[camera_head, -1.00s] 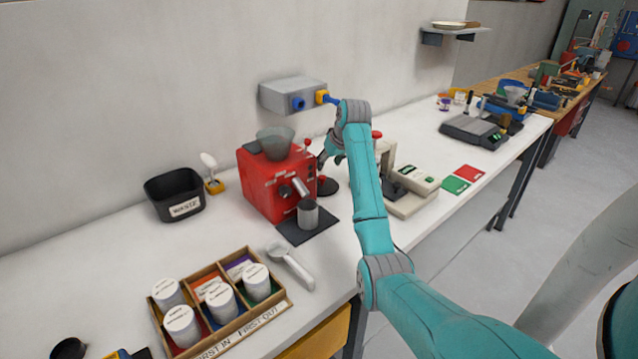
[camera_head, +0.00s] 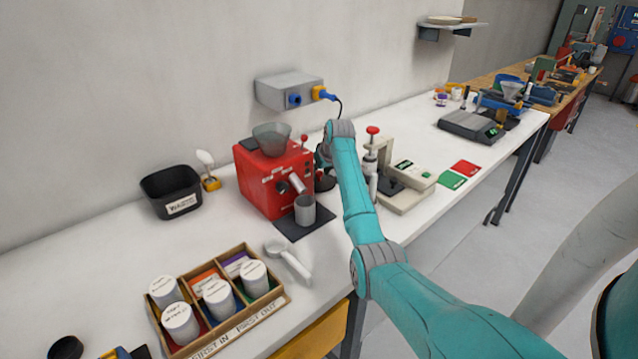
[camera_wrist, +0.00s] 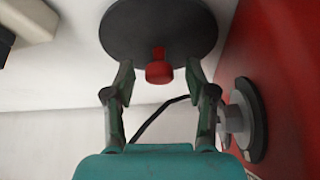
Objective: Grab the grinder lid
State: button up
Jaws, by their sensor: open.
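The grinder lid is a dark round disc (camera_wrist: 150,28) with a small red knob (camera_wrist: 158,72), seen in the wrist view. In the head view the lid (camera_head: 325,182) lies on the white bench just right of the red grinder (camera_head: 272,180), partly hidden by my arm. My gripper (camera_wrist: 159,75) is open, with one finger on each side of the knob in the wrist view. A gap shows between the knob and each fingertip. In the head view my gripper (camera_head: 321,158) is beside the grinder, over the lid, mostly hidden by my arm.
The red grinder wall (camera_wrist: 275,80) and a grey round fitting (camera_wrist: 240,120) stand close on the right in the wrist view. A cream-coloured press (camera_head: 400,195) stands right of my arm. A metal cup (camera_head: 305,210) stands before the grinder. A cable hangs from the wall box (camera_head: 290,92).

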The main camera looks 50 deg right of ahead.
jog(key=shift+w+d+f, duration=0.1)
jog(key=shift+w+f, duration=0.05)
jog(key=shift+f, duration=0.05)
grip_shut()
jog(key=shift+r, duration=0.1)
